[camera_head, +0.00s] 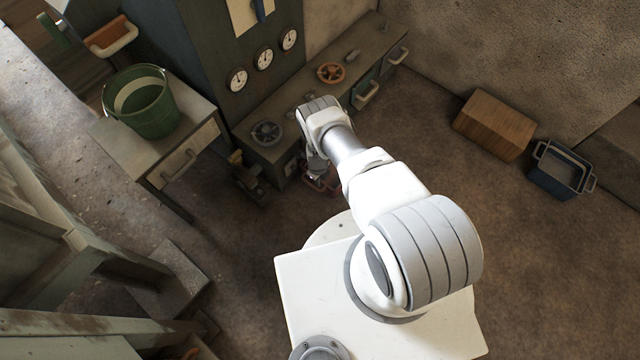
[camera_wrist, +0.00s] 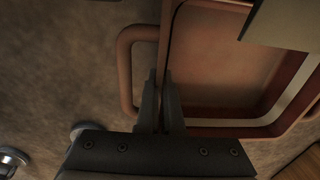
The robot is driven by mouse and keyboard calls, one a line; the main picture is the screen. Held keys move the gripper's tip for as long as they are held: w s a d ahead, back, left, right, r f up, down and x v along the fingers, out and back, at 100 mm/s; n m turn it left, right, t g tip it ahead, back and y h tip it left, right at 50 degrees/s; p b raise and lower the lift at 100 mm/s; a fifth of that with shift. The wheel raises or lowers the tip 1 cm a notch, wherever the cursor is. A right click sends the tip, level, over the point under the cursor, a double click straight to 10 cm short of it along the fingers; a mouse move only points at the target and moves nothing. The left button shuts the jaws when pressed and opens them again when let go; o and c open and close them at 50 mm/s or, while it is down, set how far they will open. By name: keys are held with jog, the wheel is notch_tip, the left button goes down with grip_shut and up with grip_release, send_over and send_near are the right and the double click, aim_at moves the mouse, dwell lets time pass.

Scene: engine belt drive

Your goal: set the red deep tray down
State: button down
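The red deep tray (camera_wrist: 215,65) fills the upper right of the wrist view, with its open inside towards the camera and a loop handle (camera_wrist: 124,70) on its left side. My gripper (camera_wrist: 160,108) has its two fingers close together on the tray's left wall, one finger on each side. In the head view only a small red part of the tray (camera_head: 322,186) shows below the end of my arm, and my arm hides the rest. My fingertips are hidden there. I cannot tell whether the tray touches anything beneath it.
A low bench (camera_head: 305,98) with handwheels and drawers stands beyond my arm. A green bucket (camera_head: 152,115) stands on a small table (camera_head: 118,140) at left. A wooden box (camera_head: 493,124) and a blue tray (camera_head: 553,184) are on the floor at right. Floor between (camera_head: 440,150) is clear.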

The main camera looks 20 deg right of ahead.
jog(key=shift+s+d+f, duration=0.15)
jog(key=shift+s+f, duration=0.05)
jog(key=shift+f, duration=0.4)
jog(key=c, duration=1.1)
grip_release()
jog(key=shift+o, duration=0.2)
